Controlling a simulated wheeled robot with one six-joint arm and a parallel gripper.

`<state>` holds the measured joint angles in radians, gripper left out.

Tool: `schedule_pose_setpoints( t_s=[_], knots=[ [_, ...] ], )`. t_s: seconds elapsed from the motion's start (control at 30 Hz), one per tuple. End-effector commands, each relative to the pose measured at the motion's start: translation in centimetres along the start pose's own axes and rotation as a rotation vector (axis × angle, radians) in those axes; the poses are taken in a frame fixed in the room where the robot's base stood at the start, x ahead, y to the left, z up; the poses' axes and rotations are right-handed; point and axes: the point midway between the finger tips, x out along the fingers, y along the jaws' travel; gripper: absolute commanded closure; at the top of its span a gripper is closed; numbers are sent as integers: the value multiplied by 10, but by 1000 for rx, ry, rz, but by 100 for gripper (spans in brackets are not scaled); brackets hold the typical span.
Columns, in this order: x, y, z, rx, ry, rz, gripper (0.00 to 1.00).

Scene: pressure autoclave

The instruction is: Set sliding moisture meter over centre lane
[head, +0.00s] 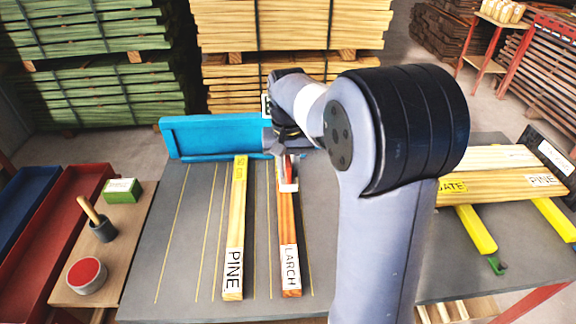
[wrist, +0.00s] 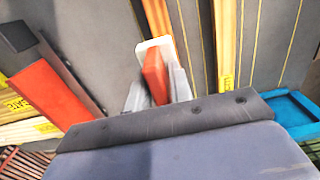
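A red block with a white base (head: 288,180), which looks like the moisture meter, is at the far part of the LARCH board (head: 289,240) in the right lane. It also shows as a red block (wrist: 154,76) in the wrist view. My gripper (head: 282,152) is above the board's far end, with its fingers (wrist: 155,88) on both sides of the red block and seemingly closed on it. The PINE board (head: 237,220) lies in the centre lane, left of the meter. The left lane (head: 180,240) is bare. Whether the white base touches the board is unclear.
A blue panel (head: 210,137) stands along the table's far edge. Left are a green box (head: 122,190), a dark cup (head: 102,228), a round red-topped tin (head: 87,275) and a red tray (head: 55,225). Labelled boards (head: 490,185) lie right on yellow supports. My arm hides the middle right.

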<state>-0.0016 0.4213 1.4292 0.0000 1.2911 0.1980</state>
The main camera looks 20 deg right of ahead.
Motion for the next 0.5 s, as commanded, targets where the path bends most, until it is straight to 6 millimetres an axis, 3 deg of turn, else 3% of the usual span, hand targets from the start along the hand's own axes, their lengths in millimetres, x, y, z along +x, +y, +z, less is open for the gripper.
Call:
schedule_pose_setpoints(
  t_s=[0.23,0.5],
  knots=[
    [0,0,0,0,0,0,100],
    [0,0,0,0,0,0,100]
  ],
)
